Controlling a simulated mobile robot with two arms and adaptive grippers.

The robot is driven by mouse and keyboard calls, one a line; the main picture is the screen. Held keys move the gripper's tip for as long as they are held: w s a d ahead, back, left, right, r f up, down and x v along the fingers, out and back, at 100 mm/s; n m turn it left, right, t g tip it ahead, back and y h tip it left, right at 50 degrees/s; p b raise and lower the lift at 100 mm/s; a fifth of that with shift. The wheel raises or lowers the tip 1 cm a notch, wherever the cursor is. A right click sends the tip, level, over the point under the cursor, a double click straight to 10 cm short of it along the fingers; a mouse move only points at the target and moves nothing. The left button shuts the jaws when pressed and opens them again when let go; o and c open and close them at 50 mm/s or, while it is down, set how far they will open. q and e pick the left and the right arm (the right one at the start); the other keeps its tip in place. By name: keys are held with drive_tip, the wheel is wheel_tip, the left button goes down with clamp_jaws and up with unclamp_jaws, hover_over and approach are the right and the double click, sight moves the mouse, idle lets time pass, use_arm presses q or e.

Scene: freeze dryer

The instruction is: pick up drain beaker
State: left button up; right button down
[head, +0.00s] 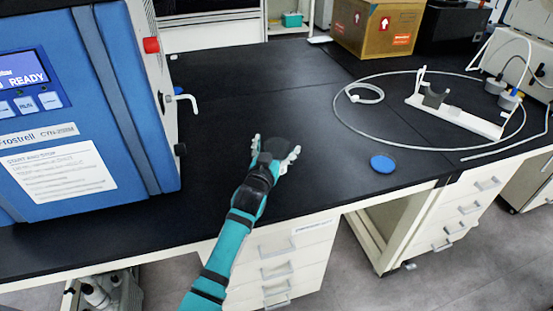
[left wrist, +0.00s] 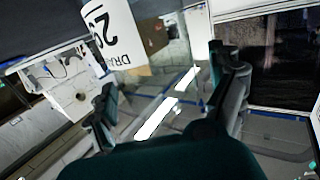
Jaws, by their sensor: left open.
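In the left wrist view a white label (left wrist: 112,38) with upside-down lettering starting "DRA" shows at the upper left; it appears to belong to the clear drain beaker. Bright streaks of clear glass or plastic (left wrist: 158,118) show between the two dark fingers of my left gripper (left wrist: 165,85). The fingers are apart, and I cannot tell whether either touches the beaker. In the head view my left gripper (head: 275,150) is open, low over the black bench near its front edge. The beaker cannot be made out there. My right gripper is not in view.
The blue freeze dryer (head: 70,110) stands left on the black bench (head: 240,85), a white drain spout (head: 188,100) on its side. A blue disc (head: 383,164), looped tubing (head: 345,125) and a white stand (head: 455,115) lie right. A cardboard box (head: 375,28) stands behind.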

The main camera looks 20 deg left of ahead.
use_arm(q)
drive_tip(key=c, duration=1.3)
drive_tip(key=shift+r, duration=0.15)
drive_tip(key=shift+c, duration=0.3)
